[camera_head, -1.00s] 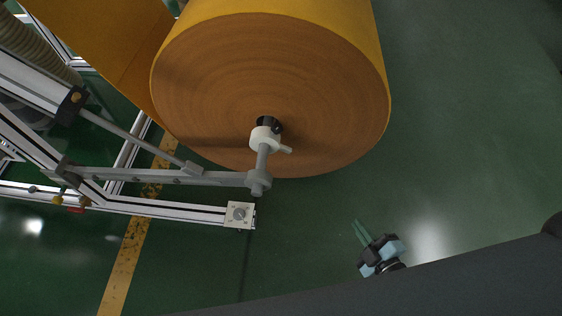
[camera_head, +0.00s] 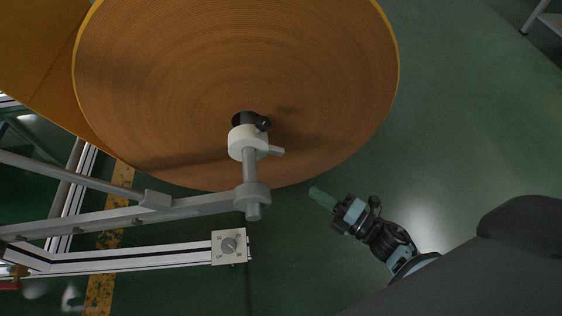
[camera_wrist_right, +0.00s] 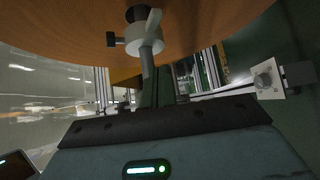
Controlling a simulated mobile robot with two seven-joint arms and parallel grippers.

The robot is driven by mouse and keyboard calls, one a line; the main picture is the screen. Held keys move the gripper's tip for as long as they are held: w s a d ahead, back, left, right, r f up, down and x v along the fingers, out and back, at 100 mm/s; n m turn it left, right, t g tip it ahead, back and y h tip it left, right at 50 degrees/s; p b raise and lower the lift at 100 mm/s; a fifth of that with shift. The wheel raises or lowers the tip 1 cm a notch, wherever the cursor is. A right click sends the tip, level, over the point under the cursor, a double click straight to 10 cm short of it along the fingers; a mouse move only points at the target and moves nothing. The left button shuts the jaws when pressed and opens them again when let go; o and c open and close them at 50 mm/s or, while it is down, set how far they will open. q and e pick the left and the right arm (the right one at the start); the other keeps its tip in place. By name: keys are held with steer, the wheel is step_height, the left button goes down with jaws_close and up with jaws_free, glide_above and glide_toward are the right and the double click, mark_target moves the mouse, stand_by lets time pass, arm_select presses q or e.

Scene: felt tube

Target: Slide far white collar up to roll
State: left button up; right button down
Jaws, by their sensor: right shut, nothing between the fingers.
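One white collar (camera_head: 243,142) with a side lever shows in the head view. It sits around a grey shaft (camera_head: 250,168) in front of the brown end face of the felt roll (camera_head: 200,90). A black hub piece with a knob (camera_head: 246,120) lies between the collar and the roll face. The collar also shows at the top of the right wrist view (camera_wrist_right: 148,46). My right gripper (camera_head: 319,196) is shut and empty, below and right of the collar and apart from it. My left gripper is not in view.
A grey support arm (camera_head: 150,217) carries the shaft's near end. An aluminium rail with a square end plate (camera_head: 229,246) runs below it.

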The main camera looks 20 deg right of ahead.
steer(key=shift+r, duration=0.1)
steer(key=b, duration=0.3)
glide_toward(273, 154)
steer(key=s+a+x, duration=0.1)
steer(key=x, duration=0.4)
steer(key=shift+w+d, duration=0.25)
steer(key=shift+w, duration=0.6)
